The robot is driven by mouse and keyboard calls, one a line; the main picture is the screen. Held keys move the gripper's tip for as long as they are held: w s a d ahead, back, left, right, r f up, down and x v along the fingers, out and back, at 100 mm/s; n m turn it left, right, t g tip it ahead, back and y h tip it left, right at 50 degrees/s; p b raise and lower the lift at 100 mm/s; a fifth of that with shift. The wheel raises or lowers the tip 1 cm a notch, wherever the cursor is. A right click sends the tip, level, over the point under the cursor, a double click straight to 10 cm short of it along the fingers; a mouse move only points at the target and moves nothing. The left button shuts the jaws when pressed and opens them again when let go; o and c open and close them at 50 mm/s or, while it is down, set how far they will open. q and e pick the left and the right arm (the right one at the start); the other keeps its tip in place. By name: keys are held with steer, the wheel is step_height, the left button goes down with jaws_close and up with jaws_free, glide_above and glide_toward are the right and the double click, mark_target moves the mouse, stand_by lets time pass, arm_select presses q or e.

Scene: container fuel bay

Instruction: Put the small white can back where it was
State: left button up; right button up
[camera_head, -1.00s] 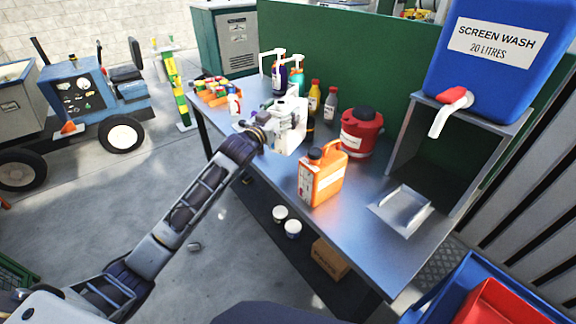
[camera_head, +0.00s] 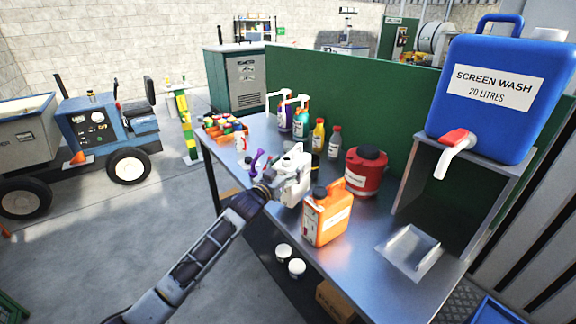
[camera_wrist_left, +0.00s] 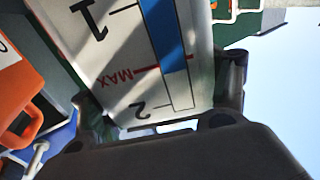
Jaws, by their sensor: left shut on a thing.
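A small white can (camera_head: 297,170) is in my left gripper (camera_head: 281,184), over the bench's front part, behind and to the left of the orange can (camera_head: 327,220). I cannot tell whether its base touches the bench. In the left wrist view the white can (camera_wrist_left: 112,45) fills the space ahead of the gripper (camera_wrist_left: 160,95). Its face shows a blue level strip, a red MAX line and figures, which appear upside down. The fingers are shut on it. My right gripper is not in view.
On the metal bench (camera_head: 375,285) stand a red can (camera_head: 366,172), several bottles and two pump bottles. A purple thing (camera_head: 257,160) is just left of the white can. A blue screen wash tank (camera_head: 497,100) stands on a raised stand at the right. Two white tubs (camera_head: 290,260) sit below.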

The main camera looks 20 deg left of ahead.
mark_target(293, 194)
arm_select(q)
steer(key=shift+r, duration=0.45)
steer(key=shift+f, duration=0.75)
step_height(293, 194, down, 2)
steer(key=shift+f, duration=0.15)
steer(key=o, duration=1.7)
steer(key=shift+f, duration=0.45)
steer(key=o, duration=0.4)
steer(key=shift+s+r, duration=0.1)
steer(key=shift+s, duration=0.05)
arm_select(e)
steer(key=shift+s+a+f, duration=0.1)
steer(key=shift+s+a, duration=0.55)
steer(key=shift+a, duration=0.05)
